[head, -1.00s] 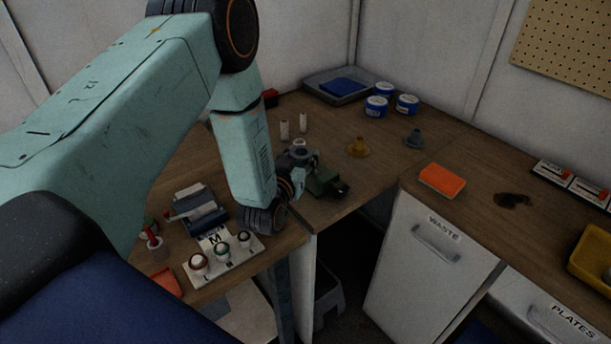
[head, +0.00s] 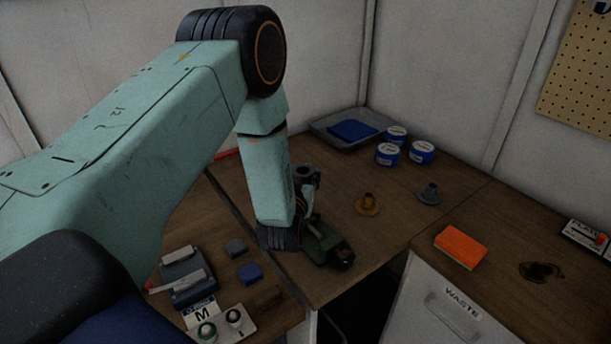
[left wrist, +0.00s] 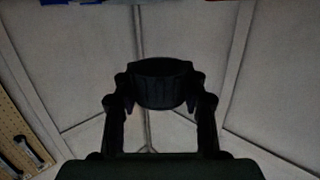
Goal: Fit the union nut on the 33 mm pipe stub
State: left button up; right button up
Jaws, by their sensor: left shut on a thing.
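My left gripper (head: 312,186) is shut on a dark ring-shaped part, which looks like the union nut (head: 305,173). It holds the nut above the wooden bench, just right of my forearm. In the left wrist view the nut (left wrist: 163,83) sits between both fingertips, with wall behind it. A brass-coloured flanged stub (head: 367,205) and a grey-blue flanged stub (head: 429,194) stand on the bench to the right, apart from the gripper. I cannot tell which stub is 33 mm. My right gripper is not in view.
Blue-white tins (head: 388,155) and a grey tray (head: 318,124) are at the back. An orange sponge (head: 461,246) lies right.

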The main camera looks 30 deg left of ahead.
pick_arm(q)
jog(key=shift+s+a+f, duration=0.2)
jog(key=shift+s+a, duration=0.1)
jog(key=shift+a, duration=0.25)
jog(key=shift+f+b, duration=0.2)
jog(key=shift+b, duration=0.1)
jog(key=shift+w+d+f+b, duration=0.25)
jog(key=shift+d+f+b, duration=0.5)
jog(key=shift+f, duration=0.2)
jog(key=shift+a+f+b, duration=0.1)
jog(key=shift+f+b, duration=0.2)
jog(key=shift+f, duration=0.05)
jog(key=shift+s+a+f+b, duration=0.35)
jog(key=shift+a+f+b, duration=0.2)
jog(key=shift+f, duration=0.2)
jog(key=shift+w+d, duration=0.35)
jog(key=shift+d, duration=0.15)
jog(key=shift+s+a, duration=0.3)
jog(key=shift+a, duration=0.15)
jog(key=shift+w+d, duration=0.2)
jog(key=shift+d, duration=0.1)
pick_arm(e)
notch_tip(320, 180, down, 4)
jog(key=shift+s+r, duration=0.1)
